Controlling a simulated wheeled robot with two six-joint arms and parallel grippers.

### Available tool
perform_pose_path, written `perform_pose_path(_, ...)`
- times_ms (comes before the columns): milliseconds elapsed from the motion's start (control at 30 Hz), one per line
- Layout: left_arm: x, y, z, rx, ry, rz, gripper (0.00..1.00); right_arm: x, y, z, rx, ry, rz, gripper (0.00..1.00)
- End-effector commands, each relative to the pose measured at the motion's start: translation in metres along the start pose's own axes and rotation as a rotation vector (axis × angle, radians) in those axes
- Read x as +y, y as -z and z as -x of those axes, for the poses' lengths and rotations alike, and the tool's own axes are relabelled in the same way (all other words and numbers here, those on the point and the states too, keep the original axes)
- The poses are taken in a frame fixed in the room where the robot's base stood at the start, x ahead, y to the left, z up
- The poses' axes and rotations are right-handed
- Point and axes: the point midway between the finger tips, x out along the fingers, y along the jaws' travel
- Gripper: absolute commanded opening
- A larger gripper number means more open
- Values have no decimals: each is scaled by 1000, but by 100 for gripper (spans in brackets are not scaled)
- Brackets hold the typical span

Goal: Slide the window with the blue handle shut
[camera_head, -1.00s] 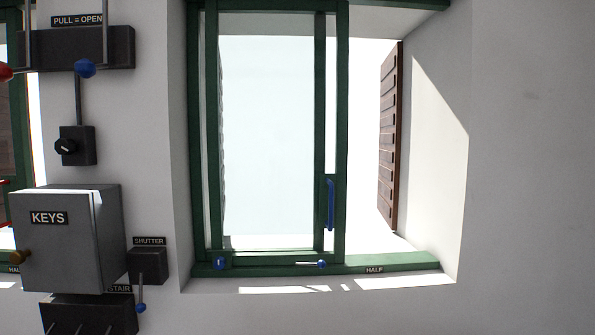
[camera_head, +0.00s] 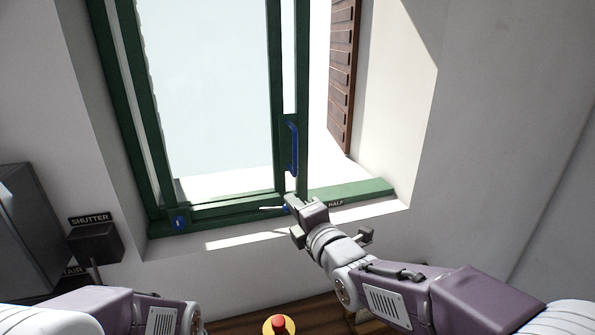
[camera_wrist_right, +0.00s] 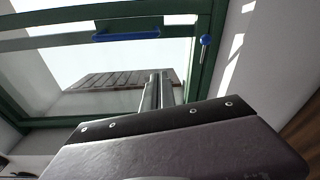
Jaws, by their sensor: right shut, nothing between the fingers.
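The green-framed sliding window (camera_head: 279,90) stands partly open, with a gap to the right of its sash. Its upright blue handle (camera_head: 293,148) is on the sash's right stile; it also shows in the wrist view (camera_wrist_right: 127,33). A small blue-knobbed latch (camera_head: 285,208) with a pale rod sits on the lower rail, partly hidden by my gripper; its knob shows in the wrist view (camera_wrist_right: 206,40). My right gripper (camera_head: 298,204) is shut and empty, below the handle at the sill. Its fingers (camera_wrist_right: 158,88) are close together. Whether it touches the frame is unclear. My left gripper is out of view.
A brown slatted shutter (camera_head: 342,80) stands outside the gap. The green sill (camera_head: 365,190) carries a HALF label. A second blue fitting (camera_head: 180,222) is at the frame's lower left. A grey box and the SHUTTER switch (camera_head: 95,242) are at left; a red button (camera_head: 278,324) is below.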

Motion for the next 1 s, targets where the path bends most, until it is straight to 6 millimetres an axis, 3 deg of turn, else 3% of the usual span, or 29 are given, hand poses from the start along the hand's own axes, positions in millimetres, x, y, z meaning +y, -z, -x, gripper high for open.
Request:
perform_pose_path(167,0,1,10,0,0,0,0,0,-1,-20,0,6,0,0)
perform_pose_path(533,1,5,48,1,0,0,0,1,-1,-99,-1,7,-2,0)
perform_pose_path(733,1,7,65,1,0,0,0,1,-30,-90,-5,6,-1,0)
perform_pose_path(1000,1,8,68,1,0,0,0,-3,-39,-86,-2,4,-2,0)
